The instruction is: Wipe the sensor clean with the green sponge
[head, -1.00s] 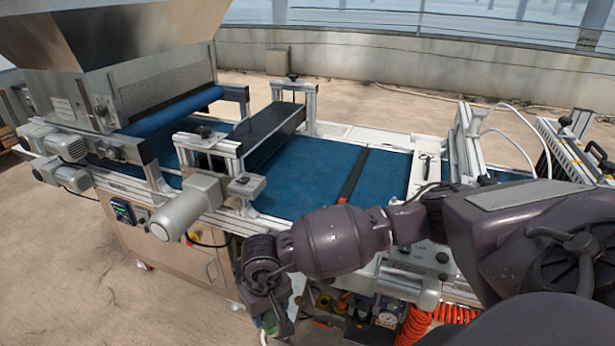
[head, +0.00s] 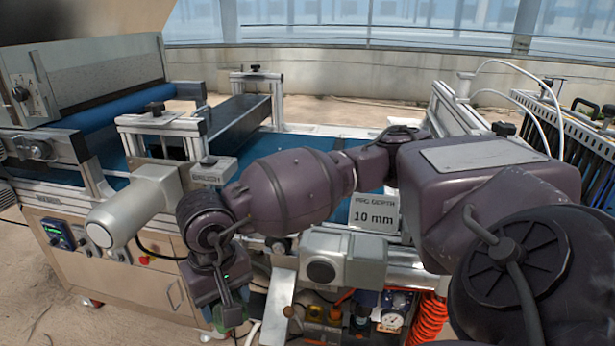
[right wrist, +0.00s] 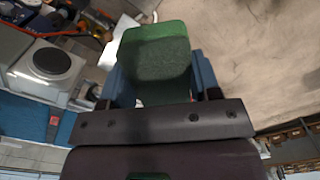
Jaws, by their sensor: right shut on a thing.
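My right gripper (head: 226,308) hangs low at the front of the machine, shut on the green sponge (head: 233,318). In the right wrist view the sponge (right wrist: 155,62) sits between the two blue-grey fingers and sticks out beyond them. A grey box with a dark round face (head: 320,270), perhaps the sensor, is on the machine's front, right of the gripper. It also shows at the upper left of the right wrist view (right wrist: 52,62). The sponge is apart from it. Any dirt on it is too small to tell. My left gripper is not in view.
A grey motor (head: 130,205) juts out left of the gripper. A 10 mm sign (head: 374,213) stands above the grey box. An orange coiled hose (head: 428,320) hangs lower right.

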